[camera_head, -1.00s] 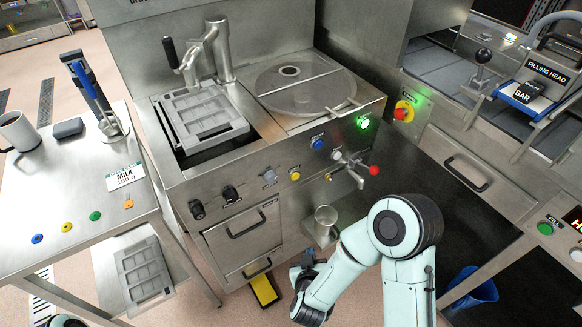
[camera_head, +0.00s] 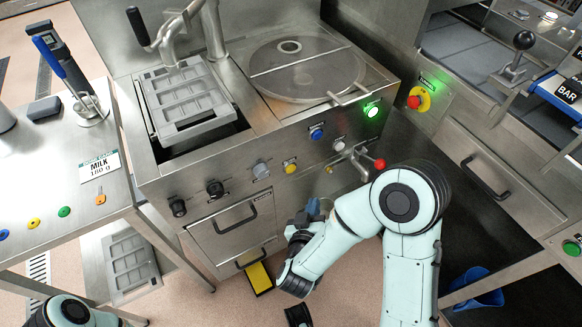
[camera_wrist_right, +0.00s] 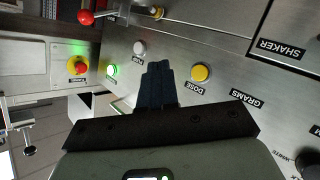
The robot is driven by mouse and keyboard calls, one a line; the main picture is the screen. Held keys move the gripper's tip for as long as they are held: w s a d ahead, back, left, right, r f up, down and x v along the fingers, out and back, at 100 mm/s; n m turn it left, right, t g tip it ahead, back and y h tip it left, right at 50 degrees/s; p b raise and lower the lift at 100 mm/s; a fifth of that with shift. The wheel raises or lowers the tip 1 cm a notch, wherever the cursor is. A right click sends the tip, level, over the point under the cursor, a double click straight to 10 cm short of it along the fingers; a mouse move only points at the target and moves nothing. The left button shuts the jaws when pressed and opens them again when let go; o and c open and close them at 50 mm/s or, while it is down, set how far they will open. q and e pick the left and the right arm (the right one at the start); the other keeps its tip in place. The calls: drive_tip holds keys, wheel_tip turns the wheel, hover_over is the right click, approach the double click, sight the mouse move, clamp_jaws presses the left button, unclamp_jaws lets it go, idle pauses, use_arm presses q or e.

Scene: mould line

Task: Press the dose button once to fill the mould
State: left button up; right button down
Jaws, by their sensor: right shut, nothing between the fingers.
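The yellow dose button (camera_head: 290,168) is on the front panel of the steel machine. In the right wrist view the yellow button (camera_wrist_right: 201,73), labelled DOSE, is right of my fingertips and apart from them. My right gripper (camera_wrist_right: 158,68) is shut and empty, pointing at the panel. In the head view my right gripper (camera_head: 312,208) is below the button, partly hidden by my arm. A grey mould (camera_head: 190,103) with several cavities sits in the machine's left well, below the tap. The cavities look empty from here. My left gripper is out of view.
A red-knobbed valve (camera_head: 379,163) sticks out at the right. A side table (camera_head: 75,215) stands at the left.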

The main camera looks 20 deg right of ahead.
sight(290, 169)
drive_tip(key=w, duration=0.8)
drive_tip(key=shift+w+a, duration=0.35)
drive_tip(key=shift+w, duration=0.05)
drive_tip(key=shift+w, duration=0.15)
idle(1.8)
drive_tip(key=shift+w+p, duration=0.3)
drive_tip(key=shift+p, duration=0.05)
drive_tip(key=shift+w, duration=0.35)
idle(0.5)
idle(0.3)
drive_tip(key=shift+s, duration=0.8)
